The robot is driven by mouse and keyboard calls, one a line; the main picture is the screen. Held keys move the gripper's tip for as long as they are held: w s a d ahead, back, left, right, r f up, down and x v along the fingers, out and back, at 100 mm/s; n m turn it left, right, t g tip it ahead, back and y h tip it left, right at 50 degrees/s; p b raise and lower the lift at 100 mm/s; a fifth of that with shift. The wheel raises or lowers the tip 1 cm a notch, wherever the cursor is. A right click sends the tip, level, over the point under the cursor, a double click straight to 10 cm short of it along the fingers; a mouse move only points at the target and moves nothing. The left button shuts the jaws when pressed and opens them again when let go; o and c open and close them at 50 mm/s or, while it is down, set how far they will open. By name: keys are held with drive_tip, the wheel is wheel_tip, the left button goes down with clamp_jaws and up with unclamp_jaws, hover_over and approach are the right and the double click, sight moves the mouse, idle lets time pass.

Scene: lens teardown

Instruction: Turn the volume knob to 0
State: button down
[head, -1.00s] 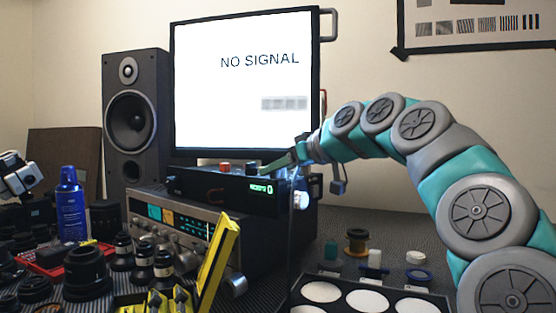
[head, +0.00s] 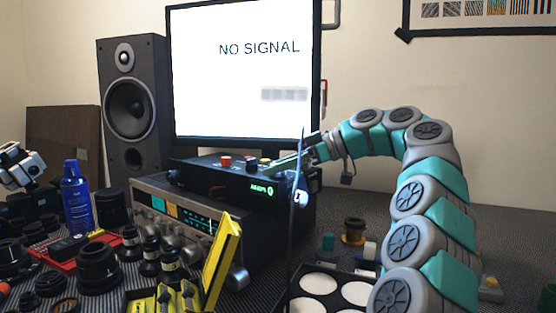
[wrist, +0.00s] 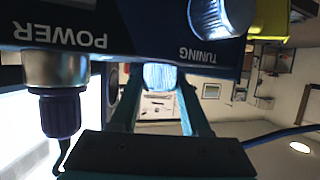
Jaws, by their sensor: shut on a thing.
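A black box (head: 225,184) with a green display (head: 263,190) stands on a silver-fronted receiver (head: 165,215). The display's last character looks like 0; its other letters are too small to read. My gripper (head: 270,168) reaches in from the right at the box's upper right. In the wrist view my gripper (wrist: 160,78) is shut on a bright ridged knob (wrist: 160,74), with a teal finger on each side. The held knob's label is hidden. A metal knob labelled TUNING (wrist: 221,14) is to its right, and the word POWER (wrist: 58,36) shows upside down at left.
A red button (head: 225,161) and a dark knob (head: 251,162) sit on the box top. A monitor (head: 240,95) stands behind and a speaker (head: 133,110) at left. Lenses, a blue bottle (head: 76,198) and a yellow case (head: 222,265) crowd the front.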

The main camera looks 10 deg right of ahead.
drive_tip(key=shift+n+g+p, duration=0.35)
drive_tip(key=shift+n+g, duration=0.15)
drive_tip(key=shift+g, duration=0.1)
idle(0.3)
drive_tip(key=shift+c, duration=1.8)
unclamp_jaws()
